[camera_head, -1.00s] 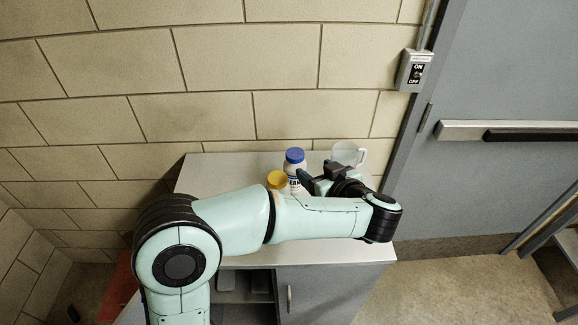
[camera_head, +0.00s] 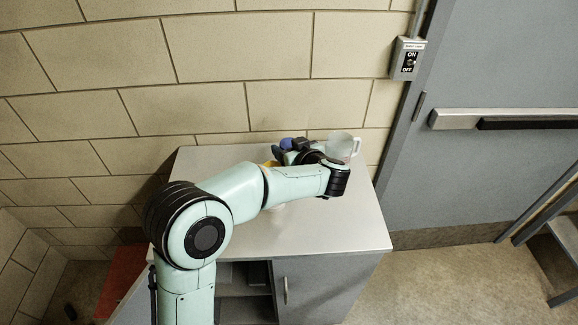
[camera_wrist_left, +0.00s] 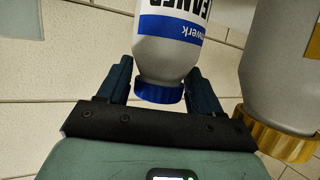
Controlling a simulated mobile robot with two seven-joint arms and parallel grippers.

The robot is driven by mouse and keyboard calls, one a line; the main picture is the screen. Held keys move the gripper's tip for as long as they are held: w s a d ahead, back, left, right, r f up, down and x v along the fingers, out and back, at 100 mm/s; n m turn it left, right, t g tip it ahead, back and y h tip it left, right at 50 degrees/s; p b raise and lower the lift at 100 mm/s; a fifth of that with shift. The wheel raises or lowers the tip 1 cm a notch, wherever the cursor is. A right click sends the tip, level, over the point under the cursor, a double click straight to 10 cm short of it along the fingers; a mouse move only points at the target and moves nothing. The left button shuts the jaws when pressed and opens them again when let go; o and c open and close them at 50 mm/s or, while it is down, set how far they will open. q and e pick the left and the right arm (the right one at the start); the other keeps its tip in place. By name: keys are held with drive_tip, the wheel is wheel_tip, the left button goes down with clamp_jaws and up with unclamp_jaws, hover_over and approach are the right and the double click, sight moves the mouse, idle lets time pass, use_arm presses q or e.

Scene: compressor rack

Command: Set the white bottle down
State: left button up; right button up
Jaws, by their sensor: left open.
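The white bottle with a blue cap and blue label band fills the upper middle of the left wrist view (camera_wrist_left: 170,45). In the head view only its blue cap (camera_head: 286,143) shows, on the worktop behind my left gripper (camera_head: 291,152). In the left wrist view my left gripper (camera_wrist_left: 160,72) is open, with one finger on each side of the bottle's cap end. I cannot tell whether either finger touches it. The bottle's base is out of the wrist view. My right gripper is not in view.
A bottle with a yellow cap (camera_wrist_left: 275,130) stands close beside; in the head view my arm mostly hides it. A clear pitcher (camera_head: 343,145) stands right of my gripper. The grey worktop (camera_head: 335,220) is bare in front. A block wall (camera_head: 270,105) rises behind.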

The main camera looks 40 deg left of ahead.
use_arm(q)
drive_tip(key=shift+w+a, duration=0.1)
drive_tip(key=shift+a, duration=0.1)
drive_tip(key=c, duration=1.1)
clamp_jaws()
drive_tip(key=shift+r, duration=0.1)
